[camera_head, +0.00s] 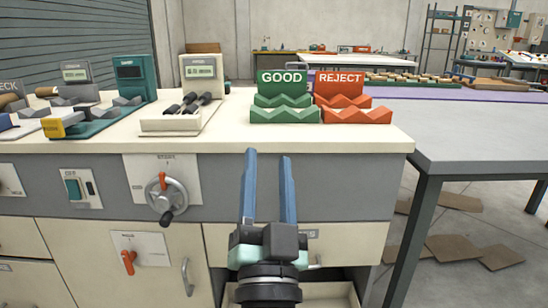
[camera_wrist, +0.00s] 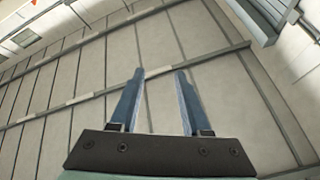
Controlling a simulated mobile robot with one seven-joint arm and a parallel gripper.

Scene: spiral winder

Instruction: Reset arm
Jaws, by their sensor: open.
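My gripper (camera_head: 268,158) points upward in front of the workbench (camera_head: 330,138), with its two blue fingers apart and nothing between them. In the wrist view, my gripper (camera_wrist: 160,74) is also open and empty, facing the panelled wall or ceiling surface. In the head view the fingertips overlap the bench's front face just below its top edge. I cannot tell the exact distance between them and the bench.
Green GOOD (camera_head: 283,115) and orange REJECT (camera_head: 352,115) racks stand on the bench. A crank dial (camera_head: 166,193) and a red-handled switch (camera_head: 129,260) are on its front. A drawer (camera_head: 330,292) is open below my gripper. A grey table (camera_head: 470,130) stands right.

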